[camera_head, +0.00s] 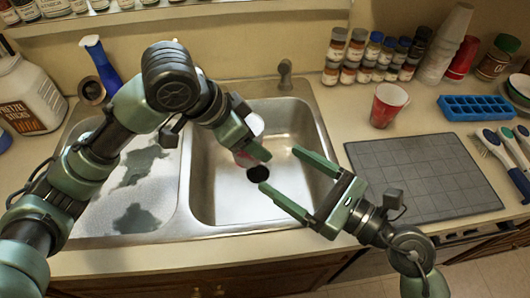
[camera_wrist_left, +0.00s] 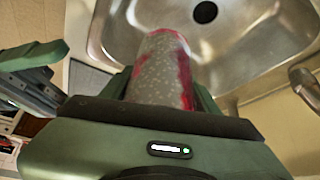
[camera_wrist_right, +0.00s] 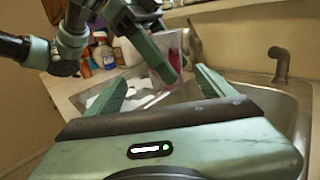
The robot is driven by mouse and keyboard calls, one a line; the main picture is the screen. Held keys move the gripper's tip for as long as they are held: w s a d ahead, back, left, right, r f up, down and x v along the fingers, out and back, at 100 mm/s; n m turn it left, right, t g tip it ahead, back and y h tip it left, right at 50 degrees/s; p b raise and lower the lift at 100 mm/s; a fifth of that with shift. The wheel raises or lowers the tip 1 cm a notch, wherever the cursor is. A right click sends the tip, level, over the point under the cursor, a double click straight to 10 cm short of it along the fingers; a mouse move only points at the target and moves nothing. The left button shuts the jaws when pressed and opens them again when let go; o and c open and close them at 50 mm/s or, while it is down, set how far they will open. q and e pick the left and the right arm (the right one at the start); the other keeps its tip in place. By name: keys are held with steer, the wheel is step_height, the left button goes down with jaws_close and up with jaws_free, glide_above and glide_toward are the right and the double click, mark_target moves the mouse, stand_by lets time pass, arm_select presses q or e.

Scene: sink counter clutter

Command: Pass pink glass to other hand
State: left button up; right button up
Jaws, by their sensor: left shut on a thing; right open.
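The pink glass (camera_wrist_left: 163,72) is a cup with pink-red patches and pale speckles. In the head view it shows in part (camera_head: 250,128) behind my left gripper (camera_head: 252,143), above the right sink basin. My left gripper is shut on it, as the left wrist view shows. In the right wrist view the glass (camera_wrist_right: 172,45) is partly hidden by a left finger. My right gripper (camera_head: 279,176) is open and empty, over the right side of the basin. Its fingers point toward the glass, apart from it.
The double sink (camera_head: 225,195) lies below both grippers, with a faucet (camera_head: 285,75) behind. A grey mat (camera_head: 425,175), a red cup (camera_head: 387,105), a blue tray (camera_head: 476,108) and brushes (camera_head: 505,150) lie to the right. A blue spray bottle (camera_head: 101,67) and a white jug (camera_head: 30,95) stand left.

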steer(key=x, duration=0.9)
steer(key=shift+w+a, duration=0.15)
steer(key=shift+a, duration=0.15)
steer(key=c, duration=1.4)
arm_select(q)
steer(key=o, duration=1.8)
steer(key=shift+w, duration=0.1)
arm_select(e)
steer(key=shift+r, duration=0.1)
jaws_close()
